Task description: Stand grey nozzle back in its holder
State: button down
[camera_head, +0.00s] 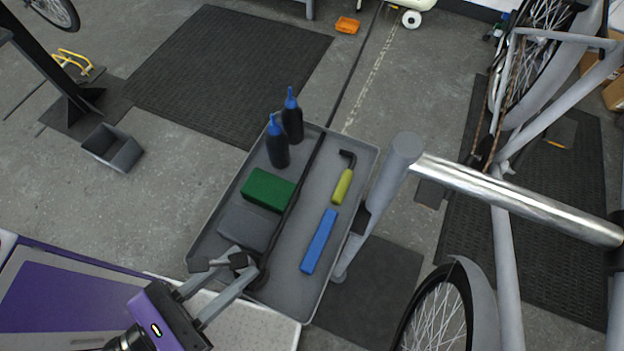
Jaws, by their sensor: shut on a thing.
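My gripper (243,266) is at the near left of a grey tray (365,165), with its fingers over the tray. It is shut on a small dark grey piece (199,264), which sticks out to the left of the fingers and looks like the grey nozzle. The piece lies roughly level, not upright. The fingers hide part of it. A long thin black bar (299,183) runs along the tray, and its near end is beside the fingertips. I cannot make out which thing is the nozzle's holder.
The tray holds two black bottles with blue tips (278,147), a green block (268,190), a dark grey block (248,227), a blue bar (319,241) and a yellow-handled tool (343,184). A grey post (385,185) rises at its right. A bicycle (503,240) stands beyond.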

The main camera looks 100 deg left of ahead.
jog(key=shift+f+b, duration=0.65)
jog(key=shift+f, duration=0.1)
dwell(0.4)
jog(key=c, duration=1.1)
grip_release()
jog(key=shift+o, duration=0.5)
jog(key=b+v, duration=0.3)
jog(key=v, duration=0.7)
jog(key=shift+b, duration=0.35)
